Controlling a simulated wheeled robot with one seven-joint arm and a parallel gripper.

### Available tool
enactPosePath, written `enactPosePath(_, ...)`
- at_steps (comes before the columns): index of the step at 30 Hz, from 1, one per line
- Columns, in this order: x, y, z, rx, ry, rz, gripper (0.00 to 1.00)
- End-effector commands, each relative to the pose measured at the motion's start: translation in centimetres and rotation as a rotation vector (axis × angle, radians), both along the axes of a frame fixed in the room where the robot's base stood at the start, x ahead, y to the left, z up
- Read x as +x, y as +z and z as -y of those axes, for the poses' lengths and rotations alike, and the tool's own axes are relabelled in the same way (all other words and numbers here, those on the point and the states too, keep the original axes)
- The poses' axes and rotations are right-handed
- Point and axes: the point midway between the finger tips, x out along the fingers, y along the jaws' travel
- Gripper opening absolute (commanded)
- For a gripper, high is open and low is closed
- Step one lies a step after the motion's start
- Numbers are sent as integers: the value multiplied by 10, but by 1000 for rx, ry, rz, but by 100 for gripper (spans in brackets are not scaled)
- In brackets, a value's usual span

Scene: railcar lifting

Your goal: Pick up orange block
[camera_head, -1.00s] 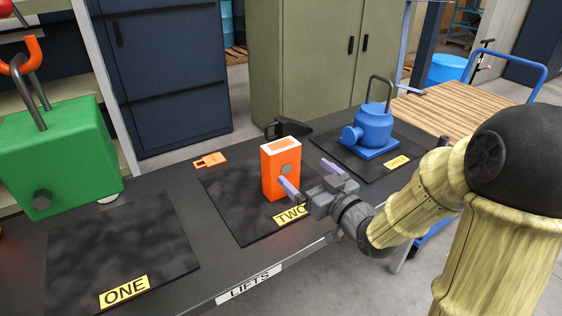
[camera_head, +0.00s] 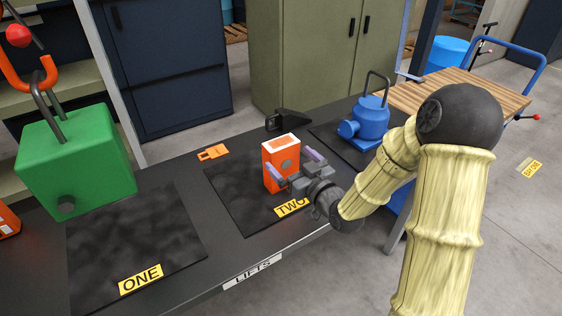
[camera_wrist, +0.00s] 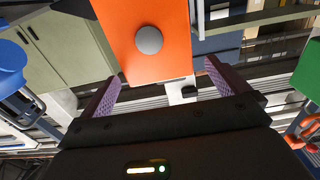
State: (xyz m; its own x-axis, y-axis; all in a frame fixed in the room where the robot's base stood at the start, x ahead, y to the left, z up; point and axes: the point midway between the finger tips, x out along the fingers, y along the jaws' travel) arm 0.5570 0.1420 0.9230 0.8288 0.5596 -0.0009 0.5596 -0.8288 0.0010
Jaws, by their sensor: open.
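The orange block (camera_head: 280,160) stands upright on the dark mat marked TWO (camera_head: 237,205). It has a white-topped face and a round grey knob on its front. My gripper (camera_head: 293,164) is open, with its two purple fingers pointing at the block's front. In the wrist view the block (camera_wrist: 148,60) fills the upper middle, and its lower end lies between and just beyond the open fingers (camera_wrist: 162,88). I cannot tell whether either finger touches it.
A blue jack-like object (camera_head: 371,122) stands on the mat at the right. A small orange piece (camera_head: 213,152) and a black item (camera_head: 290,120) lie behind the block.

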Motion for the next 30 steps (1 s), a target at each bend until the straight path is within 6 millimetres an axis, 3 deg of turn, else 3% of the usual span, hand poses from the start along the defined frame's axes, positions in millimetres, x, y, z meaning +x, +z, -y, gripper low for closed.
enactPosePath(6,22,1,-15,1,1,0,100)
enactPosePath(19,29,1,-19,1,1,0,100)
enactPosePath(30,68,4,-41,1,1,0,100)
